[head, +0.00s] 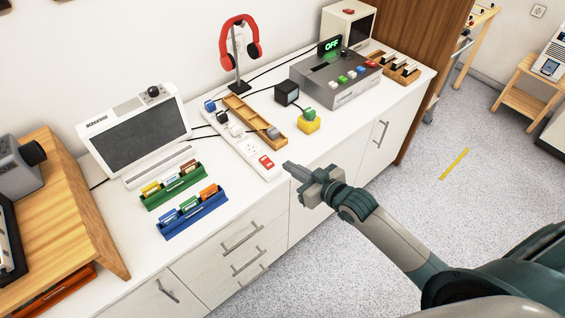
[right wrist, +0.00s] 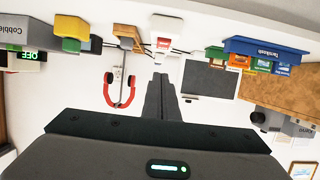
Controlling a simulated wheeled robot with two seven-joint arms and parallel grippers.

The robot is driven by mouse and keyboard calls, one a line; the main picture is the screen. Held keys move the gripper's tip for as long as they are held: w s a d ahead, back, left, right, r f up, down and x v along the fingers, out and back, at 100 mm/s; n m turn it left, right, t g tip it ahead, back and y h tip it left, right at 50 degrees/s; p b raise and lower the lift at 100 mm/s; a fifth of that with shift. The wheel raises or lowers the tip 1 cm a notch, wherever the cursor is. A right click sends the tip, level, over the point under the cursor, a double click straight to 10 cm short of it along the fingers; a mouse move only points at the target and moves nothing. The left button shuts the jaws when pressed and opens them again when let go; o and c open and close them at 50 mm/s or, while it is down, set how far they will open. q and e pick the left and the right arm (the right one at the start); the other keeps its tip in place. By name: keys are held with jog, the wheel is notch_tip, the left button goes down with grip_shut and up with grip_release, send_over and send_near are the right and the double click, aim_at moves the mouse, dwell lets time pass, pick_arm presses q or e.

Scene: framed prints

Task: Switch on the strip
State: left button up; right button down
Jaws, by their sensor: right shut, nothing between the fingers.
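The white power strip (head: 251,148) lies on the white cabinet top, running back and to the left. A red rocker switch (head: 266,162) sits at its near end; I cannot tell its position. Plugs fill the strip's far sockets, and a socket beside the switch looks empty. My right gripper (head: 288,166) is shut and empty, just right of the strip's near end, fingers pointing at the switch. In the right wrist view, the shut fingers (right wrist: 162,95) point toward the switch (right wrist: 163,42). I cannot tell whether they touch it. My left gripper is not in view.
Right of the strip are a wooden tray (head: 252,120), a yellow block with a green button (head: 308,122) and a grey box reading OFF (head: 335,78). Left are a monitor (head: 135,135), green rack (head: 173,187) and blue rack (head: 192,212). A red headphone stand (head: 238,50) stands behind.

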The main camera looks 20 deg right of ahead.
jog(key=shift+f+b+v, duration=0.15)
jog(key=shift+v, duration=0.6)
jog(key=shift+f+b+v, duration=0.15)
jog(key=shift+v, duration=0.55)
jog(key=shift+s, duration=0.1)
jog(key=s+d+f+m+g+h, duration=0.1)
jog(key=s+d+f, duration=0.1)
jog(key=f, duration=0.9)
jog(key=s+d+f+m+g+h, duration=0.1)
jog(key=s+d+f+g+h, duration=0.15)
jog(key=f, duration=0.85)
jog(key=s+d+f+g+b, duration=0.1)
jog(key=s+f, duration=0.4)
jog(key=f, duration=0.4)
jog(key=s+d+f+g+b, duration=0.1)
jog(key=s+f+g, duration=0.1)
jog(key=s+f, duration=0.5)
jog(key=s+a+f+g, duration=0.1)
jog(key=s+f+g, duration=0.1)
jog(key=s+f, duration=0.4)
jog(key=s+a+f+g+h, duration=0.1)
jog(key=s+f, duration=0.6)
jog(key=s, duration=0.8)
jog(key=s+a+f+g, duration=0.2)
jog(key=s+f, duration=0.4)
jog(key=s, duration=0.5)
jog(key=shift+a+f+g+b, duration=0.3)
jog(key=shift+a+g+b, duration=0.05)
jog(key=shift+g+b, duration=0.1)
